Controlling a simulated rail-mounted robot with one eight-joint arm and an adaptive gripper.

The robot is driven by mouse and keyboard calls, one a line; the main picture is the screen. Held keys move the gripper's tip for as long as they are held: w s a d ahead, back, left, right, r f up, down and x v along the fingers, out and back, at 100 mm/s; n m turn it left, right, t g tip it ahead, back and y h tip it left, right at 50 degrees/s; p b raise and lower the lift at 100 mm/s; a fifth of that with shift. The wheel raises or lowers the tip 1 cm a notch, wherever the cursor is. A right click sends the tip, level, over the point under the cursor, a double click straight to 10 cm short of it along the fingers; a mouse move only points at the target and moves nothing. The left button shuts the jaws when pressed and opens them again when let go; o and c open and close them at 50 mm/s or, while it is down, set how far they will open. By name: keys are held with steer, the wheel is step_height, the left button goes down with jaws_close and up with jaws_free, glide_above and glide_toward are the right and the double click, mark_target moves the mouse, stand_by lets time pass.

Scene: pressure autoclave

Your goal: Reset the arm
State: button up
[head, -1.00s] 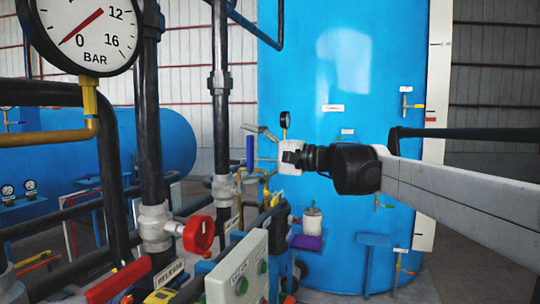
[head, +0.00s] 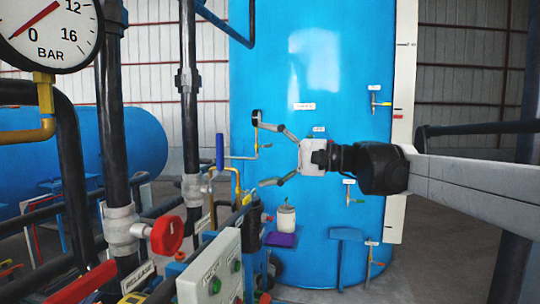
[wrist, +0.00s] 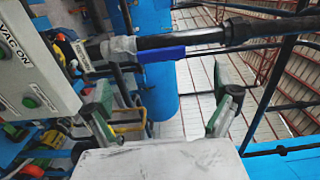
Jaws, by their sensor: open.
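My gripper (head: 264,154) is in front of the large blue tank (head: 310,80) in the head view, at the end of my grey arm reaching in from the right. Its two fingers are spread wide and point left, with nothing between them. In the wrist view my gripper (wrist: 165,112) also shows its fingers apart, with open space between the pads. A blue-handled lever (head: 220,150) stands just left of the fingers in the head view. The blue handle also shows beyond the fingers in the wrist view (wrist: 162,53). I cannot tell the exact gap to it.
A pressure gauge (head: 48,30) and dark vertical pipes stand at the left. A red valve handle (head: 167,236) and a control panel (head: 215,268) are at the lower left. A white container (head: 286,218) sits below my gripper. Open floor lies at the lower right.

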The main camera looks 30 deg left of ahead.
stand_by(0.5)
steer(key=s+d+f+m+t+h+b, duration=0.1)
steer(key=s+d+f+t+h+b, duration=0.15)
steer(key=d+f, duration=0.65)
steer(key=s+d+f+m+t+h+b, duration=0.1)
steer(key=d+f+t+h, duration=0.3)
steer(key=d, duration=0.8)
steer(key=s+d+f+m+t+h+b, duration=0.1)
steer(key=s+d+f+t+h, duration=0.15)
steer(key=d+f, duration=0.7)
steer(key=s+d+f+t+h+b, duration=0.1)
steer(key=s+d+f, duration=0.3)
steer(key=d, duration=0.5)
steer(key=s+d+f+t+h+b, duration=0.1)
steer(key=s+d+f+h, duration=0.3)
steer(key=d+f, duration=0.4)
steer(key=s+d+f+m+t+h+b, duration=0.1)
steer(key=s+d+f+t+h, duration=0.1)
steer(key=d+f, duration=0.4)
steer(key=s+d+h, duration=0.1)
steer(key=s+d, duration=0.1)
steer(key=d, duration=0.3)
steer(key=shift+s+f+b, duration=0.2)
steer(key=shift+f+b, duration=0.1)
steer(key=shift+b, duration=0.1)
